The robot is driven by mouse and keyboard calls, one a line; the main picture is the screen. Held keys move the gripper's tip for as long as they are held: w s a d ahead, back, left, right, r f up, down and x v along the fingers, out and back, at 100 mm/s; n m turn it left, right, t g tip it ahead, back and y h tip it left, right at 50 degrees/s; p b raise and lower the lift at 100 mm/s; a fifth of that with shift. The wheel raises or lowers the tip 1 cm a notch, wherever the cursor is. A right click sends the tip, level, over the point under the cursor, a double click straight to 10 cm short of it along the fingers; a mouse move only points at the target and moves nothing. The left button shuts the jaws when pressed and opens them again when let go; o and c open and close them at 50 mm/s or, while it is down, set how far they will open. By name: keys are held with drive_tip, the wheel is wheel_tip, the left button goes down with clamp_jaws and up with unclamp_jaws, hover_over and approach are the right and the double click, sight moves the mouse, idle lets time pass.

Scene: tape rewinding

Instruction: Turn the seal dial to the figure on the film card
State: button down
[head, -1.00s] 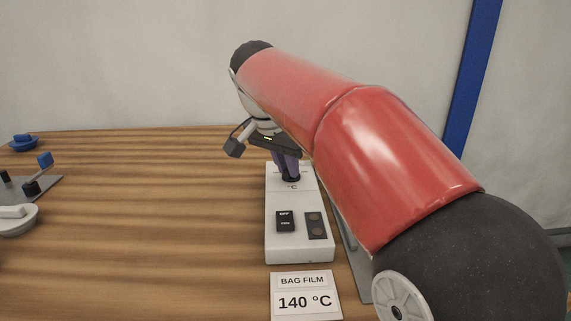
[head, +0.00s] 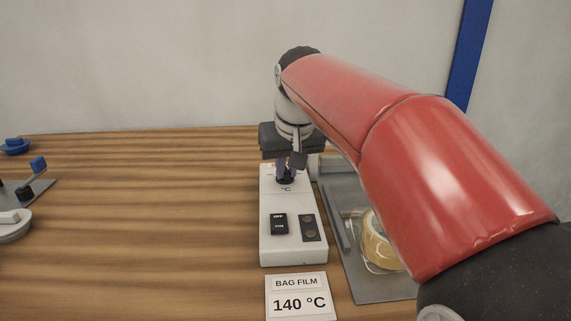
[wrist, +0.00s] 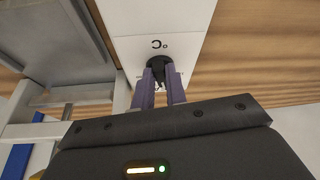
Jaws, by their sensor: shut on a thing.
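The white sealer box (head: 293,250) stands on the wooden table, with a °C mark near its far end. The black seal dial (wrist: 159,66) is at that end, between my fingers in the wrist view. My gripper (head: 286,172) reaches down from above, its purple fingers shut on the dial (head: 286,181). The fingers also show in the wrist view (wrist: 160,88). They hide most of the dial and its scale, so I cannot read its setting. The film card (head: 299,297) in front of the box reads "BAG FILM 140 °C".
A black OFF/ON switch (head: 279,224) and a dark panel with two round spots (head: 309,228) are on the box. Right of it is a grey plate (head: 358,270) with a tape roll (head: 378,245). Blue and grey items lie far left; the table between is clear.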

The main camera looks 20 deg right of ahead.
drive_tip(key=shift+d+n, duration=0.1)
drive_tip(key=shift+n, duration=0.5)
drive_tip(key=c, duration=1.4)
unclamp_jaws()
drive_tip(key=shift+c, duration=0.2)
drive_tip(key=shift+r, duration=0.1)
drive_tip(key=p+v, duration=0.1)
drive_tip(key=v, duration=0.6)
drive_tip(key=shift+d+r, duration=0.15)
drive_tip(key=shift+r, duration=0.15)
drive_tip(key=shift+s, duration=0.2)
